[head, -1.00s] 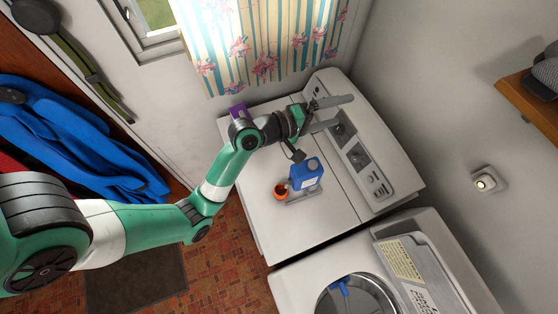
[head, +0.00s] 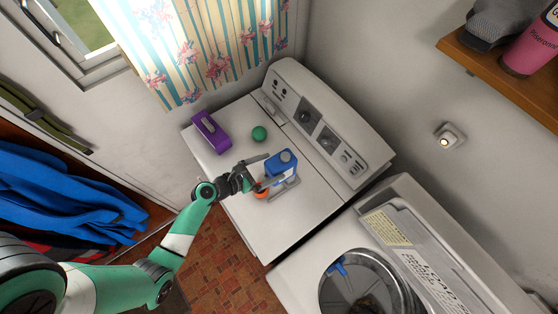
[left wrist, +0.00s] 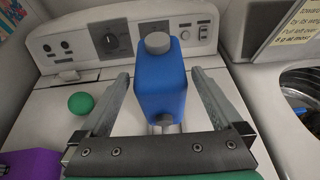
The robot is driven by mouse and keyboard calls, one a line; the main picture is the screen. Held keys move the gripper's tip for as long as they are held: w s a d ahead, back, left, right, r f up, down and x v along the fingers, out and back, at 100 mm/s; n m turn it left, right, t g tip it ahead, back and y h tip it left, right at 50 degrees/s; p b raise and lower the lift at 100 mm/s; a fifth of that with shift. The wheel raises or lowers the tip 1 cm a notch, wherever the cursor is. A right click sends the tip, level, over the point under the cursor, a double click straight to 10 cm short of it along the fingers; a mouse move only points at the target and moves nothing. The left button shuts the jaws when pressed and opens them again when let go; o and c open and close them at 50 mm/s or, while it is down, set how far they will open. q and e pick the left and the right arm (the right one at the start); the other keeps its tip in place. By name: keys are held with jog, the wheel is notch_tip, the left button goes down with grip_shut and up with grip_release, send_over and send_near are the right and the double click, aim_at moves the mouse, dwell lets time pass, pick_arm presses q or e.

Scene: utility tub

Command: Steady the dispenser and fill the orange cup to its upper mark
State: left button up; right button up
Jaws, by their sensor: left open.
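The blue dispenser (head: 284,160), a jug with a grey cap and a spigot low on its front, stands upright on the white machine top. It also shows in the left wrist view (left wrist: 160,85). The orange cup (head: 261,194) is at the dispenser's spigot side, partly hidden by my gripper; its marks and contents cannot be read. My left gripper (head: 266,168) is open at the dispenser. In the left wrist view its fingers (left wrist: 160,76) lie on either side of the jug, with gaps visible. My right gripper is not in view.
A green ball (head: 259,134) and a purple box (head: 211,132) lie on the machine top (head: 273,235), left of the dispenser. A control panel (head: 325,125) rises behind. An open washer (head: 372,285) stands at the right. The machine top's front part is clear.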

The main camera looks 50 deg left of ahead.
aim_at(283, 163)
pick_arm(q)
jog(key=b+x, duration=0.1)
jog(key=x, duration=0.4)
jog(key=shift+w+f, duration=0.1)
jog(key=shift+w, duration=0.25)
grip_shut()
